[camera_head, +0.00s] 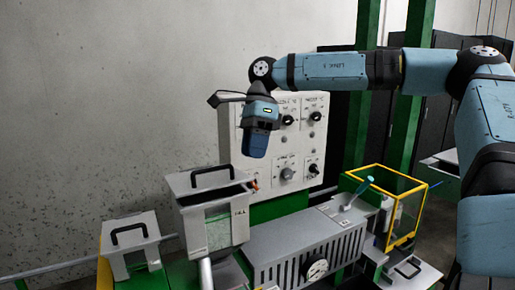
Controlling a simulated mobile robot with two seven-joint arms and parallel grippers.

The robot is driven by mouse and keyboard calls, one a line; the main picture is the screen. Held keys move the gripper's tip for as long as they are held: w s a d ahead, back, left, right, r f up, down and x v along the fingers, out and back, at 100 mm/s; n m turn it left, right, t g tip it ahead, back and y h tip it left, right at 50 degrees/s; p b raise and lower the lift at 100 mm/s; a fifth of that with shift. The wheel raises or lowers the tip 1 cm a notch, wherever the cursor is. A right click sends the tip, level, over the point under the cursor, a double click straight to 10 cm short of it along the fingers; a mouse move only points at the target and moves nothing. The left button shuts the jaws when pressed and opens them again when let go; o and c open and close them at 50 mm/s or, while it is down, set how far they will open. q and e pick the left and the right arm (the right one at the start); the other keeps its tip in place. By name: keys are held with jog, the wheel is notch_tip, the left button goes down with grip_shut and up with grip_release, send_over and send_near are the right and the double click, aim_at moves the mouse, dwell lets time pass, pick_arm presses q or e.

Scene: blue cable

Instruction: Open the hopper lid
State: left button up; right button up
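A white hopper (227,229) with a greenish front panel stands left of centre. Its pale lid (188,185) is on top and carries a black arched handle (212,170). A dark strip shows along the lid's front edge; I cannot tell whether it is a gap. My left gripper is not in view.
A white control panel with knobs (309,143) stands behind and right of the hopper. A second handled box (130,257) is at the lower left. A yellow-framed guard (405,180) and green posts (359,130) are to the right. The space above the lid is free.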

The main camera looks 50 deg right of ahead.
aim_at(234, 183)
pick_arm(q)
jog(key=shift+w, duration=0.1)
pick_arm(e)
jog(key=shift+c, duration=0.2)
